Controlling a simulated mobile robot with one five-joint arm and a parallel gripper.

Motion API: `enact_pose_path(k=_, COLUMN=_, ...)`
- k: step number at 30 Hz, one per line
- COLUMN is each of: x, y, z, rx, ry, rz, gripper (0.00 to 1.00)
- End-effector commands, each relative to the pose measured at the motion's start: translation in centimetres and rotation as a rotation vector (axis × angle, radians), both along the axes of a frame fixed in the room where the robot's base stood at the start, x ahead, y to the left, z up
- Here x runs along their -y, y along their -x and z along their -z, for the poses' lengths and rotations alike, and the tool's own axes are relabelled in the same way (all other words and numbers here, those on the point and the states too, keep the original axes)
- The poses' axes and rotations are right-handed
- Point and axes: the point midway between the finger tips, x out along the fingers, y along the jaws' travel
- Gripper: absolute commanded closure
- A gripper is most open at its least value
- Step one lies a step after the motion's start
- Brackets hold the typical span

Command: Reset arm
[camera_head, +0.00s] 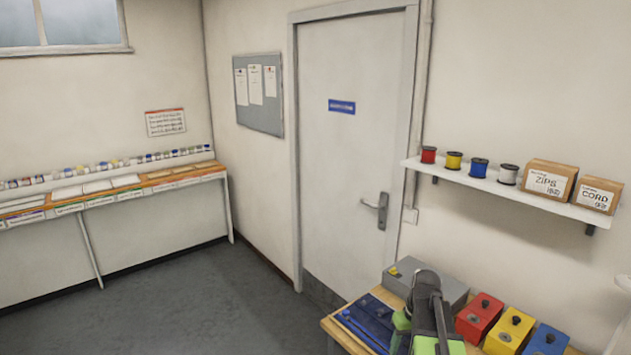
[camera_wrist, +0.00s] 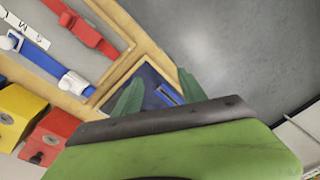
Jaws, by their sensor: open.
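My gripper (camera_wrist: 158,92) shows in the wrist view, with its two green fingers spread apart and nothing held between them. A dark blue surface with a brighter blue strip shows beyond the fingers, inside a wooden edge; I cannot tell how far below it is. In the head view, my green and dark grey arm (camera_head: 428,308) is at the lower right, over the wooden table (camera_head: 345,338). My fingertips cannot be made out there.
On the table are a dark blue mat (camera_head: 372,318), a grey box (camera_head: 452,290) and red (camera_head: 478,318), yellow (camera_head: 508,332) and blue (camera_head: 546,342) boxes with black knobs. A red strap (camera_wrist: 85,28) and a blue strap (camera_wrist: 45,62) show in the wrist view. A wall shelf (camera_head: 500,188) is above; the floor at left is clear.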

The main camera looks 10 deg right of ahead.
Motion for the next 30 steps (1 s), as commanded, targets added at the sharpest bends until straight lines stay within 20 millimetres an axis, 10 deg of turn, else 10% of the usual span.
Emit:
enact_pose_path(k=3, x=-11.0, y=0.2, z=2.2, rx=-0.032, ry=0.027, rz=-0.050, gripper=0.51)
enact_pose_path(k=10, x=-23.6, y=2.6, z=3.8, rx=-0.061, ry=0.078, rz=-0.089, gripper=0.51)
enact_pose_path(k=30, x=-25.6, y=3.0, z=3.8, rx=-0.064, ry=0.089, rz=-0.089, gripper=0.51)
